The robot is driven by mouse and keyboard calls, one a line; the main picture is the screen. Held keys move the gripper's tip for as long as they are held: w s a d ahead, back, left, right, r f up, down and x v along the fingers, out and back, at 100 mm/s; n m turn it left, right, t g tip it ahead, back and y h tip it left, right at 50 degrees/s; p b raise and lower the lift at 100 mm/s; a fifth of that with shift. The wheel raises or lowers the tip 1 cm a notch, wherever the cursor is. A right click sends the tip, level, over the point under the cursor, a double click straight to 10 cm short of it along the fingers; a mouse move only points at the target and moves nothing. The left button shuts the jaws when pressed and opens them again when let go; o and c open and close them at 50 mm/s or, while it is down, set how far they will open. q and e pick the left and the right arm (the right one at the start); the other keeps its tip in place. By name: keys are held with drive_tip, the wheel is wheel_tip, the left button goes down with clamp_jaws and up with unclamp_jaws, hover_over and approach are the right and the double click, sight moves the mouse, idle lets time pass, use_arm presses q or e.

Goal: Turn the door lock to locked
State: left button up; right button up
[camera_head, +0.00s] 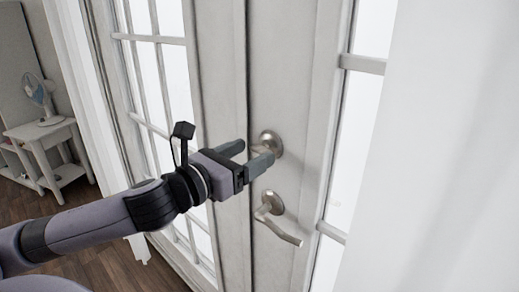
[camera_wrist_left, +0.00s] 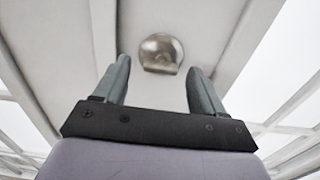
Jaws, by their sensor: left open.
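The door lock (camera_head: 270,141) is a round, brushed-metal piece on the white door (camera_head: 290,82), above the lever handle (camera_head: 275,219). My left gripper (camera_head: 252,156) is open, with its two grey fingers pointing at the lock. In the head view the fingertips partly cover the lock's left and lower side. In the left wrist view the lock (camera_wrist_left: 161,53) sits just beyond and between the two fingertips, with a small raised turn piece at its lower edge. I cannot tell whether the fingers touch it. My right gripper is not in view.
Glass panes (camera_head: 356,130) with white bars flank the door frame. A white curtain (camera_head: 440,150) hangs at the right. A white side table (camera_head: 45,143) with a fan (camera_head: 41,95) stands at the far left. The wooden floor (camera_head: 105,265) below is clear.

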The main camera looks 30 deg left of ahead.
sight(257, 151)
use_arm(q)
drive_tip(key=shift+w+d+p, duration=0.2)
drive_tip(key=shift+w, duration=0.65)
drive_tip(key=shift+w+d+p, duration=0.15)
drive_tip(key=shift+w, duration=0.65)
drive_tip(key=c, duration=1.1)
